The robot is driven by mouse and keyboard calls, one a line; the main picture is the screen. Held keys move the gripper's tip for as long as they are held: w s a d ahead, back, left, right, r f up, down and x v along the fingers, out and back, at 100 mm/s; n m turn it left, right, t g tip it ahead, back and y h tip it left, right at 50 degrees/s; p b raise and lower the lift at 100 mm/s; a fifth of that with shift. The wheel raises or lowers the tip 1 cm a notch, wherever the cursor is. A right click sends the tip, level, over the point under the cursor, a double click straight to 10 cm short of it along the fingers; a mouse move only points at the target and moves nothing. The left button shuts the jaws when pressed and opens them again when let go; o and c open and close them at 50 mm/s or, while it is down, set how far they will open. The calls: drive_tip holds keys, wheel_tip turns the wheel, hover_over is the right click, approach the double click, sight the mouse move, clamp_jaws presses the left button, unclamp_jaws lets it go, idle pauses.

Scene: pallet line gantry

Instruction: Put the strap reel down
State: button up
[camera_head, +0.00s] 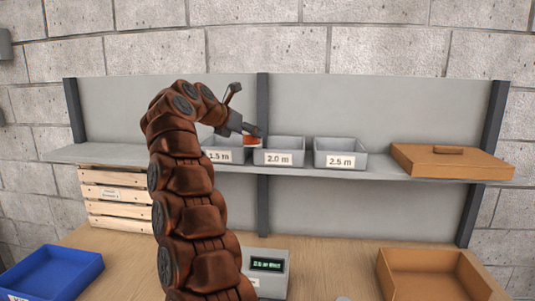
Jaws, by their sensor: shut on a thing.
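My gripper (254,130) is at shelf height, at the end of my brown, jointed arm that bends over from the left. It is shut on a small orange-red thing (252,140), which I take to be the strap reel; only a little of it shows. In the picture the reel lies at the gap between the grey bin labelled 1.5 m (222,156) and the grey bin labelled 2.0 m (279,149). I cannot tell whether it touches either bin or hangs clear of them. My arm hides part of the 1.5 m bin.
A grey bin labelled 2.5 m (340,155) and a closed brown box (450,162) stand on the grey shelf (380,174). Below are a slatted wooden crate (113,195), a blue tray (50,273), a display unit (268,268) and an open brown box (435,275).

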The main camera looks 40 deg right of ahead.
drive_tip(key=shift+w+d+r+p+x, duration=0.1)
drive_tip(key=shift+d+r+p+x, duration=0.3)
drive_tip(key=shift+p+x, duration=1.6)
drive_tip(key=shift+w+d+r+p+x, duration=0.15)
drive_tip(key=shift+r+p+x, duration=0.4)
drive_tip(key=shift+x, duration=2.95)
drive_tip(key=shift+s+d+r+p+x, duration=0.1)
drive_tip(key=shift+d+r+p+x, duration=0.5)
drive_tip(key=shift+x, duration=2.1)
drive_tip(key=shift+a+p, duration=0.3)
drive_tip(key=shift+p, duration=0.2)
drive_tip(key=shift+f, duration=0.35)
drive_tip(key=shift+f+b, duration=0.25)
drive_tip(key=shift+b, duration=0.15)
drive_tip(key=o, duration=1.3)
drive_tip(key=shift+r, duration=0.15)
